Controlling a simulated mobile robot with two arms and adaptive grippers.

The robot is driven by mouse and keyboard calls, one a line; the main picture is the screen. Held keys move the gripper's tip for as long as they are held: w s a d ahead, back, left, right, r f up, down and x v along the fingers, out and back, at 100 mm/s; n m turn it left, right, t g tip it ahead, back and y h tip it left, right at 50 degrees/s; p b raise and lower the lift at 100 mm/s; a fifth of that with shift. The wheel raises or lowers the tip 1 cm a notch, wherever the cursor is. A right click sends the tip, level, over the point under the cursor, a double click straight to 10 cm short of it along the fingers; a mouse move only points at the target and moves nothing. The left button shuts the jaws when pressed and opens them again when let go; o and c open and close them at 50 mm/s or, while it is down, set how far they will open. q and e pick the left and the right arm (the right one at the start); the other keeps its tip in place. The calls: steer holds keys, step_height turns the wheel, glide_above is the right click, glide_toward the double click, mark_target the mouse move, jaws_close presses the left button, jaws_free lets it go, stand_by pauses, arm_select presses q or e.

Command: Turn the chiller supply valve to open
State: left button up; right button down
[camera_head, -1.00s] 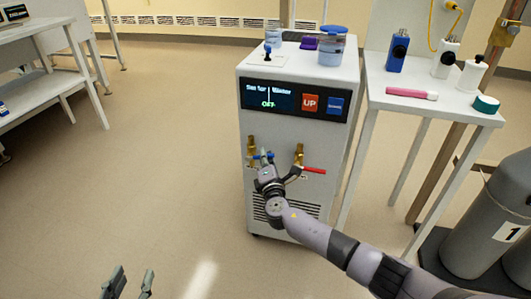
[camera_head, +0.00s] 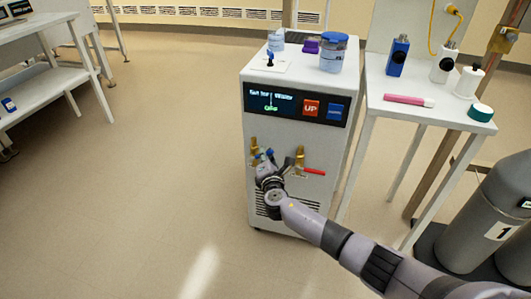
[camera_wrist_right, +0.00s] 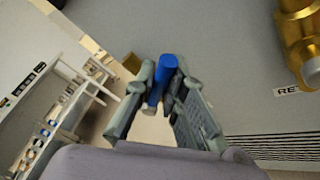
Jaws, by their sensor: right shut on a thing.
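The chiller (camera_head: 256,192) is a white cabinet with a dark display on its front. Two brass valves stick out of its front. The left brass valve (camera_head: 254,144) is partly hidden by my right gripper, and a blue handle (camera_head: 270,153) shows there between the fingers. In the right wrist view the blue handle (camera_wrist_right: 165,75) lies between the two fingers of my right gripper (camera_wrist_right: 165,85), which is shut on it. The handle's exact angle to its pipe is hard to tell. The right brass valve (camera_head: 300,155) has a red handle (camera_head: 314,172) pointing right. My left gripper is out of view.
A blue-lidded jar (camera_head: 333,53) and a small bottle (camera_head: 276,40) stand on the chiller's top. A white table (camera_head: 440,112) with bottles and a pink item (camera_head: 404,100) is close on the right. Grey cylinders (camera_head: 480,225) stand beyond my right arm. The floor at left is clear.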

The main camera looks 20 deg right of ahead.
stand_by(0.5)
steer(key=c, duration=1.6)
jaws_free()
steer(key=shift+c, duration=0.2)
steer(key=shift+s, duration=0.1)
steer(key=s+a, duration=0.2)
steer(key=s, duration=0.9)
steer(key=shift+s+r, duration=0.3)
steer(key=shift+r, duration=0.15)
steer(key=shift+c, duration=0.3)
